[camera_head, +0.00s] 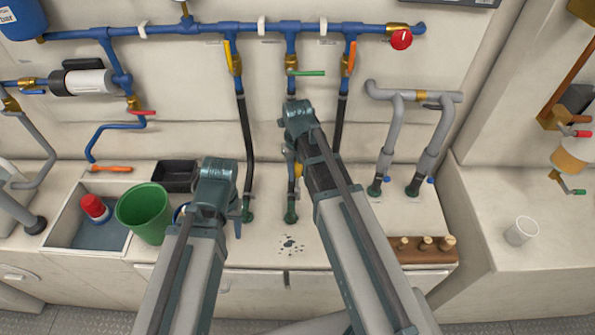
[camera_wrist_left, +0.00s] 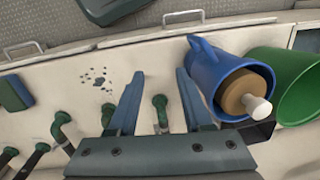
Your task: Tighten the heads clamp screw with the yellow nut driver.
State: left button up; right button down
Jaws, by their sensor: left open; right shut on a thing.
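The yellow nut driver shows only as a small yellow patch (camera_head: 298,170) beside the middle hose, partly hidden by my right arm. My right gripper (camera_head: 293,158) is shut on it, close to the middle pipe's lower end. My left gripper (camera_head: 240,215) is open and empty above the counter, near the left black hose's foot. In the left wrist view its two fingers (camera_wrist_left: 155,90) are apart with nothing between them. Green hose fittings (camera_wrist_left: 160,103) stand beyond them. I cannot tell which clamp is the heads clamp, nor whether the driver touches a screw.
A blue jug (camera_wrist_left: 205,65) with a cork-coloured object inside stands beside a green bucket (camera_head: 145,210). A sink (camera_head: 65,225) holds a red-topped container. Dark drops (camera_head: 290,244) mark the counter. A wooden rack (camera_head: 425,256) lies right; a white cup (camera_head: 521,231) stands farther right.

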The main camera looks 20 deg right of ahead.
jog(key=shift+r+p, duration=2.4)
jog(key=shift+r, duration=0.1)
